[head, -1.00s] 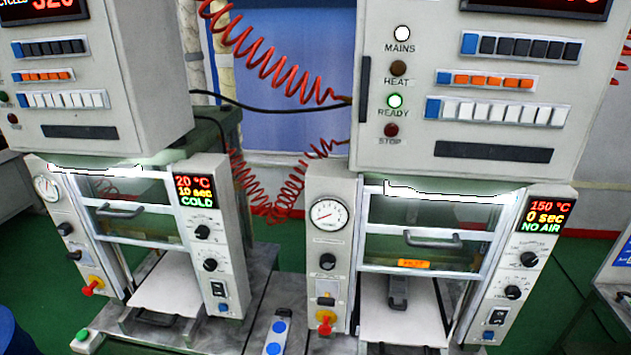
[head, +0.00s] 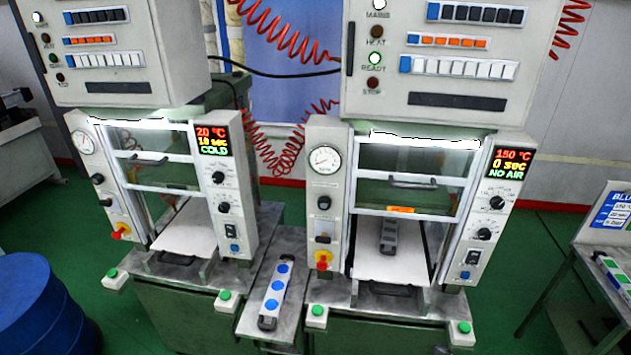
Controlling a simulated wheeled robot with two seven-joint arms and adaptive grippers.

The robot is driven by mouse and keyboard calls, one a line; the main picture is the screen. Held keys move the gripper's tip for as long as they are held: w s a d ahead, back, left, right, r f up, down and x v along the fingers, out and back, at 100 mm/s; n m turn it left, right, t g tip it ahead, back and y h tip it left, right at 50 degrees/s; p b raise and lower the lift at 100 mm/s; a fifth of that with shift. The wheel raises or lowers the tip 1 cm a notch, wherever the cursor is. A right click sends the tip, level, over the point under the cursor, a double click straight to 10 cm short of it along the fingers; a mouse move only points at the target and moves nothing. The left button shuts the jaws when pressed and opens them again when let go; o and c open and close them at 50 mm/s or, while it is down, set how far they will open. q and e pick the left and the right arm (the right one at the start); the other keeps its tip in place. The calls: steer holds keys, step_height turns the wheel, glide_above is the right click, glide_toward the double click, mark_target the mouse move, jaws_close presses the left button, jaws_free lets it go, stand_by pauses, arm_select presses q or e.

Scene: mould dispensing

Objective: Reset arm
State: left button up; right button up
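Neither of my grippers shows in the head view, and no arm reaches in front of the machines. The left press (head: 83,202) stands with its glass guard above a white plate (head: 187,236); its display (head: 213,140) reads 20 °C, 10 sec, COLD. The right press (head: 327,215) has a display (head: 509,163) reading 150 °C, 0 sec, NO AIR. A grey mould (head: 389,236) lies on the right press's white plate (head: 391,266). A mould with blue round tops (head: 275,286) lies on the narrow table between the presses.
Green buttons (head: 317,310) sit on the front corners of both presses. A blue drum (head: 40,300) stands at lower left. A side table (head: 590,262) at right holds a mould with green and blue tops (head: 613,275). Green floor is open between the right press and that table.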

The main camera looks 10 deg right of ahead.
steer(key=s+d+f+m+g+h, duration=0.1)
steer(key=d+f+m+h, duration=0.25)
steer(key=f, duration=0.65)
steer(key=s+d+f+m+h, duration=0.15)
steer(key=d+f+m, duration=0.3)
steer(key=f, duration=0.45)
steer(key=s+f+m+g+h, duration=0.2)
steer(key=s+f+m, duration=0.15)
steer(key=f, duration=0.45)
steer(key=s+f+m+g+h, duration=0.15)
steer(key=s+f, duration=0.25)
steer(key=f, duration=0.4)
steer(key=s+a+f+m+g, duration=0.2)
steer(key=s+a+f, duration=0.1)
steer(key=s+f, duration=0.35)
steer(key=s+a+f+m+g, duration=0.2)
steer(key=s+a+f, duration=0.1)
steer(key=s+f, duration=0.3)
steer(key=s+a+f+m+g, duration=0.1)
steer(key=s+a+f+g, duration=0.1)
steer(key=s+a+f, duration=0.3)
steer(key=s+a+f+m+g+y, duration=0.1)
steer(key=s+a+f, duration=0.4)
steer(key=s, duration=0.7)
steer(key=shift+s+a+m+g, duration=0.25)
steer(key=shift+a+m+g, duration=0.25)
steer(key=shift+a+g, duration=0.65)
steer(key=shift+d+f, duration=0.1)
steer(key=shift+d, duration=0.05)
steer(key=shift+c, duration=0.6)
